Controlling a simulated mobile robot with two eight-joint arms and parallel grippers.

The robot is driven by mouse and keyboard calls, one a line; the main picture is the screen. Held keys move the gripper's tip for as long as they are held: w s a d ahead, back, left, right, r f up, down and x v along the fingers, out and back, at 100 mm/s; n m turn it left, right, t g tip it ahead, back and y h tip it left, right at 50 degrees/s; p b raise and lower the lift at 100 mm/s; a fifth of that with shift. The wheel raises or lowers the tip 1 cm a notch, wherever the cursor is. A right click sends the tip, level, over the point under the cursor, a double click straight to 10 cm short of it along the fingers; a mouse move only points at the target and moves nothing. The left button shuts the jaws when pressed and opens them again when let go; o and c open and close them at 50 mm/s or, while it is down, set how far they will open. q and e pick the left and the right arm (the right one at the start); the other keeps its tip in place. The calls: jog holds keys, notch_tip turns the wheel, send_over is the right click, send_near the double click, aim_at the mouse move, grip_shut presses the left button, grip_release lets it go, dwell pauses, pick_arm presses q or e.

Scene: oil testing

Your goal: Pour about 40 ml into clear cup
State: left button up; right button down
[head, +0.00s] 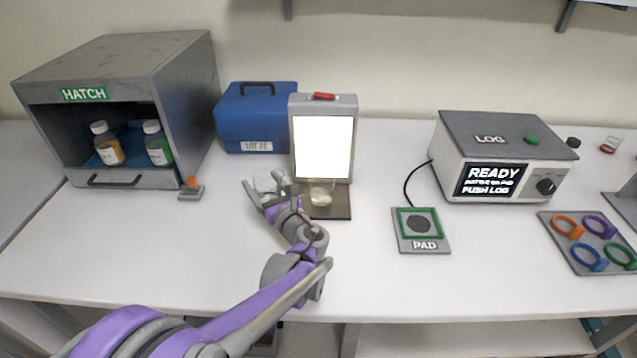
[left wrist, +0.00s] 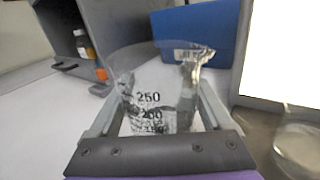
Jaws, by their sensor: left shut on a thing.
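My left gripper (head: 268,188) is shut on a clear beaker (head: 265,181), just left of the lit panel. In the left wrist view the beaker (left wrist: 148,85) sits between the fingers, with black marks reading 250, 200 and 150. It looks roughly upright there; its liquid level is hard to tell. The clear cup (head: 321,194) stands on a dark base (head: 334,212) in front of the lit panel (head: 323,146), right of my gripper and apart from it. The cup seems to hold a little pale liquid. It shows partly at the right of the left wrist view (left wrist: 300,146).
A grey hatch box (head: 180,95) with two bottles stands at left, a blue case (head: 256,136) behind the beaker. A log device (head: 500,150), a pad (head: 423,245) and a tray of coloured rings (head: 590,262) are at right. The table front centre-right is clear.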

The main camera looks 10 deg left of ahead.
pick_arm(q)
jog(key=shift+a+f+n, duration=0.15)
jog(key=shift+n, duration=0.25)
dwell(2.6)
